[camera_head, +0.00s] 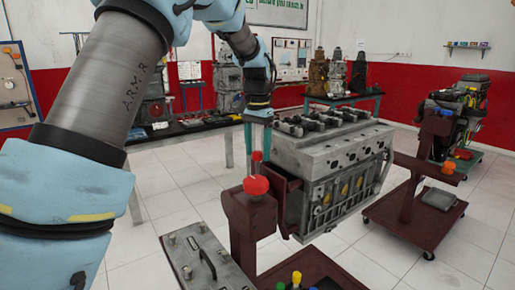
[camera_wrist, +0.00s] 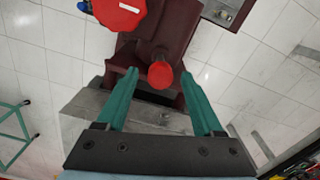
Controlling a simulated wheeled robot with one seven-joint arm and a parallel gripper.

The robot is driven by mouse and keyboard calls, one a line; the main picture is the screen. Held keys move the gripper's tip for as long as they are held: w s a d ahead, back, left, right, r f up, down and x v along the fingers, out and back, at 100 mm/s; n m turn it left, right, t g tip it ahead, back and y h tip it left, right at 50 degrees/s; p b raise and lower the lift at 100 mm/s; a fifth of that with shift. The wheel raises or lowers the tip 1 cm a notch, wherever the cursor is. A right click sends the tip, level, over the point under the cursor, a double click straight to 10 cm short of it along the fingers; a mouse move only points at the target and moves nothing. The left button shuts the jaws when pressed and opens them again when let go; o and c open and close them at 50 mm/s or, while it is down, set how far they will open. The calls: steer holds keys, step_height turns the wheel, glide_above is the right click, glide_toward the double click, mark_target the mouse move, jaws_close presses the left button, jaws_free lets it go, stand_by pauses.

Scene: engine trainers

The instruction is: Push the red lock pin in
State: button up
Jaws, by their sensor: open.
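The red lock pin (camera_wrist: 160,74) has a round red head and stands on the dark red engine stand. In the wrist view it appears between the tips of my green gripper fingers (camera_wrist: 159,72), with a visible gap on each side. In the head view the small red pin head (camera_head: 257,156) shows just below my gripper (camera_head: 258,150), which points down and is open and empty. I cannot tell the exact height gap. A larger red knob (camera_head: 256,185) sits on the stand in front of the pin; it also shows in the wrist view (camera_wrist: 118,12).
A grey engine block (camera_head: 340,150) is mounted on the stand, right of my gripper. A metal box with a handle (camera_head: 205,262) stands at lower left. Another engine stand (camera_head: 405,205) is at right. Workbenches line the back wall. Tiled floor between is clear.

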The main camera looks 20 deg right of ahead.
jaws_close()
stand_by(0.4)
stand_by(0.9)
